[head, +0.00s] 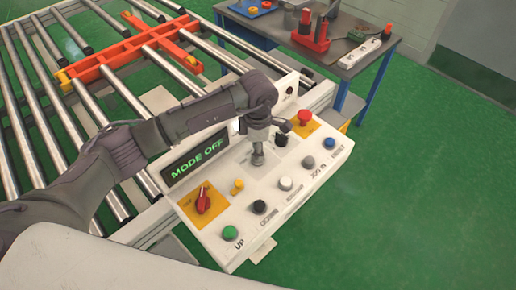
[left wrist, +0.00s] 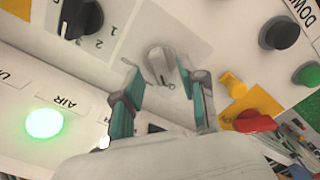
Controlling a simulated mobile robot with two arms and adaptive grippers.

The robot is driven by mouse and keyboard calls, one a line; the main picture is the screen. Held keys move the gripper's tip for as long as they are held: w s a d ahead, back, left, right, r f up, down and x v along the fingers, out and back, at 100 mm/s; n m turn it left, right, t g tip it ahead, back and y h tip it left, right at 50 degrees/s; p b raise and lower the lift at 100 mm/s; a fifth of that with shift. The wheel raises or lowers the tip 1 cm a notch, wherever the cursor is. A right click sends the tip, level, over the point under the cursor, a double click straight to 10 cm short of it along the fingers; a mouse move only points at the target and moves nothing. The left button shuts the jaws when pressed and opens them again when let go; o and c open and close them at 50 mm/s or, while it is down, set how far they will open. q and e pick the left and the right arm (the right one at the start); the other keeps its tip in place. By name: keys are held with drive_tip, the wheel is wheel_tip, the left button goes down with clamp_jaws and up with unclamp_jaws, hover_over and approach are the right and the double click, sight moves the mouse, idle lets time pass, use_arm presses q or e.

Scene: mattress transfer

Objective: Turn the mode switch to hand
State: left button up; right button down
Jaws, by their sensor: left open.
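The control panel (head: 228,222) has a display (head: 195,156) reading "MODE OFF" in green. My left gripper (head: 257,158) points down over the middle of the panel, just in front of the display. In the left wrist view, a grey lever-type knob (left wrist: 160,64), which looks like the mode switch, lies between the tips of my open left gripper (left wrist: 159,72). A gap shows on each side of the knob; I cannot tell whether the tips reach down beside it. Its label is not readable. In the head view the gripper hides the knob. My right gripper is not in view.
A red rotary switch (head: 203,203) on a yellow plate and a small yellow knob (head: 237,186) stand left of the gripper. Several push buttons line the front edge. A red emergency button (head: 304,117) and a black selector (left wrist: 82,18) are close by. A roller conveyor (head: 120,90) lies behind.

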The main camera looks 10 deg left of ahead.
use_arm(q)
drive_tip(key=shift+f, duration=1.2)
clamp_jaws()
drive_tip(key=shift+b, duration=0.3)
drive_tip(key=m+b, duration=0.3)
drive_tip(key=b, duration=0.3)
drive_tip(key=m+b, duration=0.4)
drive_tip(key=b, duration=0.2)
drive_tip(key=shift+f+m, duration=0.2)
drive_tip(key=shift+m, duration=0.1)
drive_tip(key=shift+r+m+b, duration=0.25)
drive_tip(key=shift+m+b, duration=0.85)
drive_tip(key=shift+b, duration=0.4)
